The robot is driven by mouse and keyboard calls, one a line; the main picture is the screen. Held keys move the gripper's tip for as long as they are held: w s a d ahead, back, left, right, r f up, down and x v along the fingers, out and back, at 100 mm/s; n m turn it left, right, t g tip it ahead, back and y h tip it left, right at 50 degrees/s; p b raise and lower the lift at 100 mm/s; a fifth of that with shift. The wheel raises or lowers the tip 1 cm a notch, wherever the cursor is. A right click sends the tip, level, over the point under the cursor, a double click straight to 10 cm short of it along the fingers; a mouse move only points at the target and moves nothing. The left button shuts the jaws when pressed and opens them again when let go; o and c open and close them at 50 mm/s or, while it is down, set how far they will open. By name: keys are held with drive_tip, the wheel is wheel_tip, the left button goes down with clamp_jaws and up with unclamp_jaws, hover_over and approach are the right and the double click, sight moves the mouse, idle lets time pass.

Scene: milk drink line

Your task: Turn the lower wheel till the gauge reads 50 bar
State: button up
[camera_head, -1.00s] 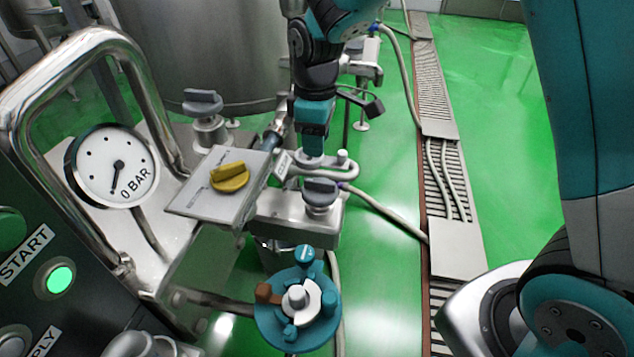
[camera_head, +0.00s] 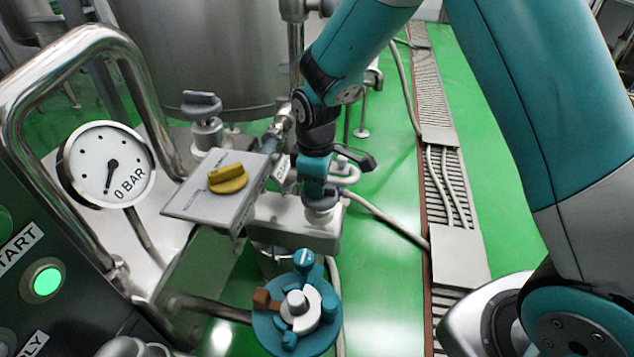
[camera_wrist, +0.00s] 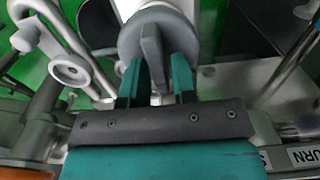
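The round white gauge (camera_head: 107,165) stands at the left in the head view. Its dark needle points down to the 0 BAR mark. The lower wheel (camera_head: 320,213) is a grey knob on the steel block, mostly covered by my gripper (camera_head: 315,190) from above. In the wrist view, the wheel (camera_wrist: 152,45) shows a raised grip bar. The two teal fingers of my gripper (camera_wrist: 157,80) stand on either side of this bar, with what look like narrow gaps. Whether either finger touches it is unclear.
Another grey wheel (camera_head: 202,106) stands further back to the left. A yellow knob (camera_head: 228,179) on a plate lies just left of my gripper. A teal round fitting (camera_head: 297,318) is in front. A lit green START button (camera_head: 47,282) is at the lower left.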

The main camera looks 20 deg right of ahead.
clamp_jaws()
drive_tip(key=shift+r+m+p, duration=0.1)
drive_tip(key=shift+m+p, duration=0.2)
drive_tip(key=m+p, duration=0.2)
drive_tip(key=m, duration=0.1)
drive_tip(key=shift+w+d+m+p, duration=0.15)
drive_tip(key=shift+m+p, duration=1.1)
drive_tip(key=shift+m, duration=1.35)
drive_tip(key=shift+o, duration=1.7)
unclamp_jaws()
